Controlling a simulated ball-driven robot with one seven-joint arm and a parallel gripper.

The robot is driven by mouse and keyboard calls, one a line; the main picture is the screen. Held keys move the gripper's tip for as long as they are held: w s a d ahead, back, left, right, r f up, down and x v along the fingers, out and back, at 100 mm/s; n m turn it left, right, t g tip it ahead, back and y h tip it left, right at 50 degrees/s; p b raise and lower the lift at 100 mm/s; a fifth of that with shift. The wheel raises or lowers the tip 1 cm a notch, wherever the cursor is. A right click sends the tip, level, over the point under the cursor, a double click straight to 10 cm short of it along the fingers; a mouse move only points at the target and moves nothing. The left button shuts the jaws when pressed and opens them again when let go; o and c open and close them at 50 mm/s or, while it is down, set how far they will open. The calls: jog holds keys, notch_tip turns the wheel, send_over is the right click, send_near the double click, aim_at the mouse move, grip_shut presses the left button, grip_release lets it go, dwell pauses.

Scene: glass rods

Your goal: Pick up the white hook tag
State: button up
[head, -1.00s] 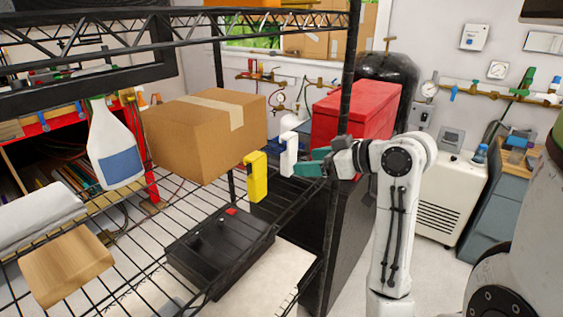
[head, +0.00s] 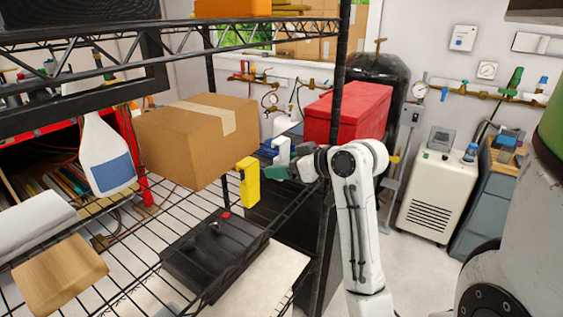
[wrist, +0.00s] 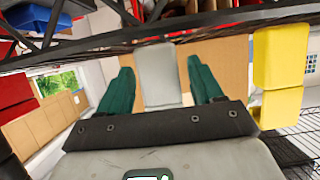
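The white hook tag (head: 282,149) is by the right end of the wire shelf, just right of a yellow hook tag (head: 249,184). My gripper (head: 277,172) has green fingers and is right at the white tag, partly covering its lower part. In the wrist view the white tag (wrist: 158,82) stands between the two fingers of my gripper (wrist: 160,68), with a narrow gap on each side. The fingers are open. The yellow tag (wrist: 280,78) is outside the right finger there.
The wire shelf (head: 140,262) holds a cardboard box (head: 185,150), a spray bottle (head: 105,155), a black case (head: 213,250) and a wooden block (head: 58,275). A black rack post (head: 335,130) stands close to my arm. A red box (head: 350,112) is behind.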

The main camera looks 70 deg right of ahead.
jog(key=c, duration=0.9)
jog(key=shift+r, duration=0.1)
